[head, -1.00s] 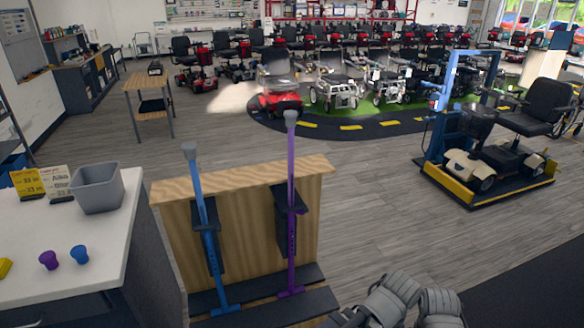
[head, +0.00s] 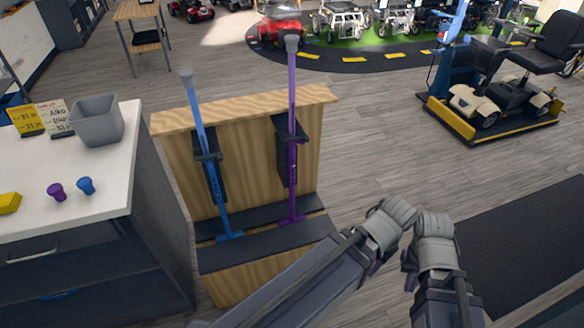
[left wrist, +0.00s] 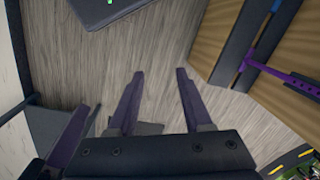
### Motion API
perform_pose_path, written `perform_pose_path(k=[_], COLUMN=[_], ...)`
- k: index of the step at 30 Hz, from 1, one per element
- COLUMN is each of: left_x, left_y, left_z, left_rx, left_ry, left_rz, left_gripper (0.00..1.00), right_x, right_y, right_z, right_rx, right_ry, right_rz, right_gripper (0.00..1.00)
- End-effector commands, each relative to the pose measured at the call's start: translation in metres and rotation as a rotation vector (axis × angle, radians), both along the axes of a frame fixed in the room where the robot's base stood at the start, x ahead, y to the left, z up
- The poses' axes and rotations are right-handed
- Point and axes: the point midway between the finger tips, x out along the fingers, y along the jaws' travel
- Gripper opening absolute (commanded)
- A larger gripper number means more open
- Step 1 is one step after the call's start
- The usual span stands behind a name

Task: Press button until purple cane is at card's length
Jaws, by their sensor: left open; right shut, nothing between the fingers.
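The purple cane (head: 292,130) stands upright in a wooden rack (head: 245,105), to the right of a blue cane (head: 203,130). Its lower shaft also shows in the left wrist view (left wrist: 292,80). Small marks line its lower shaft; its button cannot be made out. A yellow card (head: 25,118) and a white card (head: 56,116) stand on the counter; their writing is too small to read surely. My right gripper (head: 409,276) is shut and empty, right of the rack and apart from the cane. My left gripper (left wrist: 160,73) is open and empty, pointing at bare floor.
The white counter (head: 100,175) on the left bears a grey bin (head: 96,122), a purple knob (head: 57,192), a blue knob (head: 86,185) and a yellow block (head: 9,203). A scooter on a yellow-edged lift (head: 490,105) stands at right. Floor is clear between rack and lift.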

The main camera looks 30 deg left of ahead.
Motion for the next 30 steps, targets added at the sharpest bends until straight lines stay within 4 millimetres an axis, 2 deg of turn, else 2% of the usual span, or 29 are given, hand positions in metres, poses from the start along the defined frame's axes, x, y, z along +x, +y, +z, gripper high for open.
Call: perform_pose_path(k=[7, 20, 30], left_x=[0.0, 0.0, 0.0], left_y=[0.0, 0.0, 0.0], left_z=[0.0, 0.0, 0.0], left_rx=[0.0, 0.0, 0.0], left_ry=[0.0, 0.0, 0.0], left_rz=[0.0, 0.0, 0.0], left_gripper=[0.48, 0.0, 0.0], right_x=[0.0, 0.0, 0.0], right_y=[0.0, 0.0, 0.0], right_z=[0.0, 0.0, 0.0], right_rx=[0.0, 0.0, 0.0], right_ry=[0.0, 0.0, 0.0], right_rz=[0.0, 0.0, 0.0], right_gripper=[0.0, 0.0, 0.0])
